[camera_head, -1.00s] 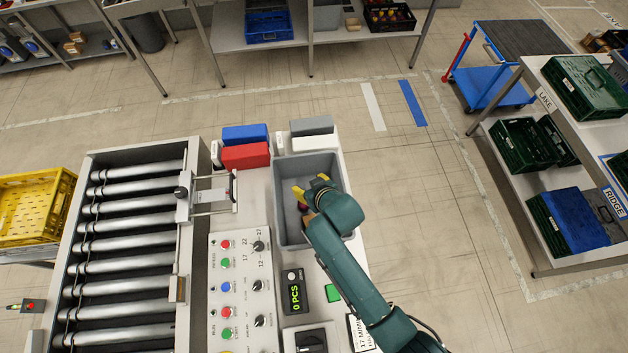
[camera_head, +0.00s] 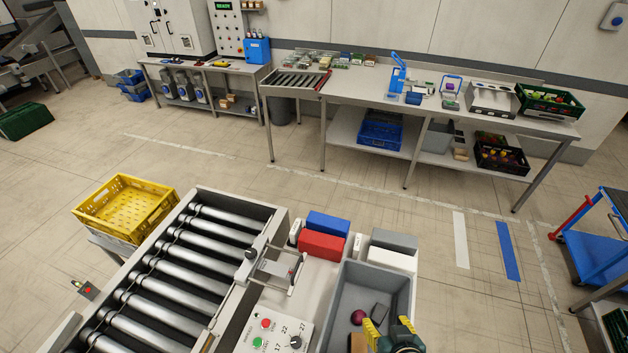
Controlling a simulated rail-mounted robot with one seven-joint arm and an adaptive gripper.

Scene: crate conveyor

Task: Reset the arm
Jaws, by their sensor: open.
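My gripper (camera_head: 390,328) is at the bottom edge of the head view, at the near end of a grey bin (camera_head: 398,285). Its yellow fingertips are apart, and I see nothing held between them. The rest of my arm is cut off by the frame's lower edge. Inside the bin are a round dark-red item (camera_head: 357,317) and a dark item (camera_head: 378,313) close to the fingers. A brown item (camera_head: 357,343) shows beside the left fingertip. I cannot tell whether the fingers touch any of them.
Red (camera_head: 322,246), blue (camera_head: 328,224), grey (camera_head: 393,241) and white (camera_head: 391,258) blocks stand behind and beside the bin. A roller conveyor (camera_head: 185,277) and a yellow crate (camera_head: 126,208) lie to the left. A long workbench (camera_head: 430,110) stands at the back.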

